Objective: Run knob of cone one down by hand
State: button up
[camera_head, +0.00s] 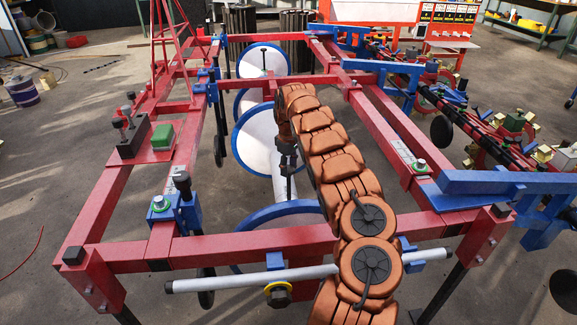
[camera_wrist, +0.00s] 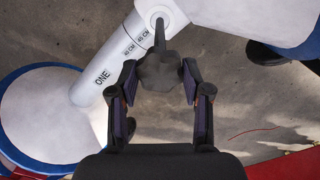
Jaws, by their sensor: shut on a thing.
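The dark knob (camera_wrist: 160,70) is between the fingertips of my gripper (camera_wrist: 160,78) in the wrist view, and the fingers are closed on its sides. A thin dark stem rises from it to a round grey boss on the white tube. My arm hides part of the tube and discs there.
A red frame (camera_head: 110,205) surrounds the discs, with blue clamps (camera_head: 180,210) on its beams. A pale bar (camera_head: 250,279) crosses low at the front. A blue-rimmed white disc (camera_wrist: 50,115) lies close left of my gripper. Concrete floor shows below.

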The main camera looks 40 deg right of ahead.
jog(key=shift+r+m+p, duration=0.15)
jog(key=shift+m+p, duration=0.45)
jog(key=shift+p, duration=0.2)
jog(key=shift+m+p, duration=0.6)
jog(key=shift+p, duration=0.05)
jog(key=shift+f, duration=0.2)
jog(key=shift+a, duration=0.1)
jog(key=o, duration=1.2)
jog(key=shift+c, duration=0.2)
jog(key=shift+r, duration=0.1)
